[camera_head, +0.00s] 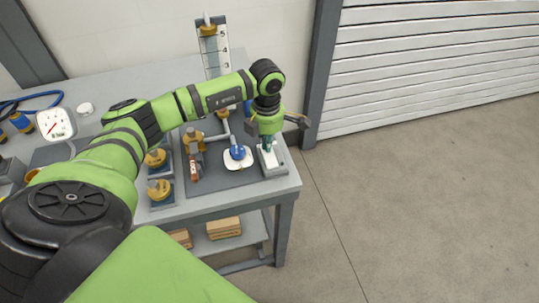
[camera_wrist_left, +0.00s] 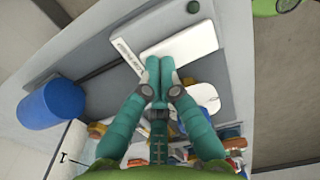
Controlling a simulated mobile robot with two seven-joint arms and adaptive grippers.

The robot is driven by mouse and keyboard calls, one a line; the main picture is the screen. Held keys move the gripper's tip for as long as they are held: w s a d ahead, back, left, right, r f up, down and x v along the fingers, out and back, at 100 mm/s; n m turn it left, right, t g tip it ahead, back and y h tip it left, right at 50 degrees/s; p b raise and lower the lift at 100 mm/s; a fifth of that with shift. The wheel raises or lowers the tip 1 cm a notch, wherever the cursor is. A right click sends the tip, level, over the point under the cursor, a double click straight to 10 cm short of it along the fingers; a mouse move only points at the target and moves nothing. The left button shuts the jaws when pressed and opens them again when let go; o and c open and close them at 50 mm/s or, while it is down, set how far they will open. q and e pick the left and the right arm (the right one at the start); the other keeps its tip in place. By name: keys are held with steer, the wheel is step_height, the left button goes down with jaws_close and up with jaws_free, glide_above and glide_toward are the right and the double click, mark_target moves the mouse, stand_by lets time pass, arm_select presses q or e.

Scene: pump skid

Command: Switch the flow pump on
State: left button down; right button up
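The switch box (camera_head: 276,170) stands on the right end of the table, a grey housing with a white face. In the left wrist view, its pale rocker (camera_wrist_left: 178,48) lies just beyond my fingertips, beside a printed label strip (camera_wrist_left: 129,55) that is too small to read surely. A dark round lamp or button (camera_wrist_left: 194,7) is on the same grey face. My left gripper (camera_head: 268,146) points down at the switch box. Its two teal fingers meet in the left wrist view (camera_wrist_left: 159,78), with nothing seen between them. Whether the tips touch the rocker cannot be told. My right gripper is out of view.
A blue-handled valve (camera_head: 238,152) sits on a white plate left of the switch box. Brass valves (camera_head: 156,158), a dial gauge (camera_head: 55,124) and a tall numbered scale (camera_head: 214,55) stand farther left and back. Floor right of the table is clear.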

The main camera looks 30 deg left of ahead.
arm_select(q)
steer(key=shift+f, duration=0.25)
steer(key=shift+r, duration=0.1)
steer(key=shift+r+p, duration=2.05)
steer(key=shift+r, duration=1.45)
steer(key=shift+f, duration=0.1)
